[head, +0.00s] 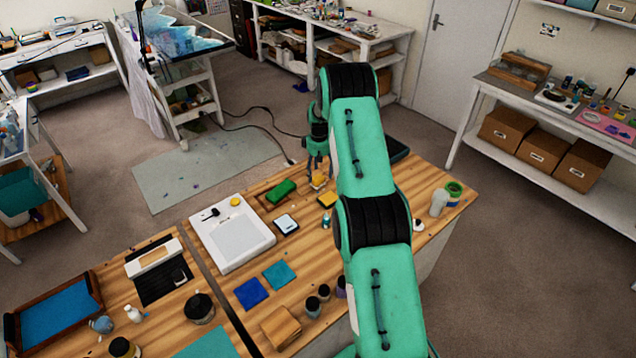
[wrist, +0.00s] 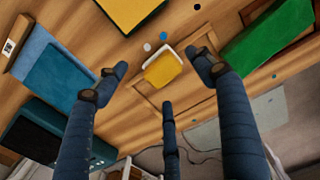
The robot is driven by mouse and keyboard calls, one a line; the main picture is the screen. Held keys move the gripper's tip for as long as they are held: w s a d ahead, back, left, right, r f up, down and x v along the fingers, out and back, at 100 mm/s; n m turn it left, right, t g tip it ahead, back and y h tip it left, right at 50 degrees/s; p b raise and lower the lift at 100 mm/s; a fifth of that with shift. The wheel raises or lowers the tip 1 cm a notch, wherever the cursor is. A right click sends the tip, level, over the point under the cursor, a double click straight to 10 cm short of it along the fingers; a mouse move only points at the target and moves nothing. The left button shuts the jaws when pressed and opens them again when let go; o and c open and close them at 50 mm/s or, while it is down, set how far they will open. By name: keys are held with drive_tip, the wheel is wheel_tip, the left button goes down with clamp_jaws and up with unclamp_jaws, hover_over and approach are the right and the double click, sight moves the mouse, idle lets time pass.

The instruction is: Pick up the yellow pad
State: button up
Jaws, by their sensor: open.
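A small yellow pad with a white edge (wrist: 163,68) lies on the wooden table, between the fingertips in the wrist view. In the head view the yellow pad (head: 318,182) shows just below my gripper (head: 317,165), partly hidden by the fingers. My gripper (wrist: 158,67) is open and empty above it, with fingers spread on both sides and a third finger at the bottom. A larger flat yellow block (head: 327,200) lies just nearer the camera; it shows at the top of the wrist view (wrist: 133,8).
A green block (head: 281,190) lies left of my gripper, also in the wrist view (wrist: 265,38). A white tray (head: 240,250) and a small white square device (head: 286,223) stand nearer the camera. A blue item (wrist: 62,80) lies left in the wrist view.

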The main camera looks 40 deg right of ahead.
sight(319, 178)
drive_tip(key=shift+f, duration=0.1)
drive_tip(key=shift+f, duration=2.45)
drive_tip(key=c, duration=1.4)
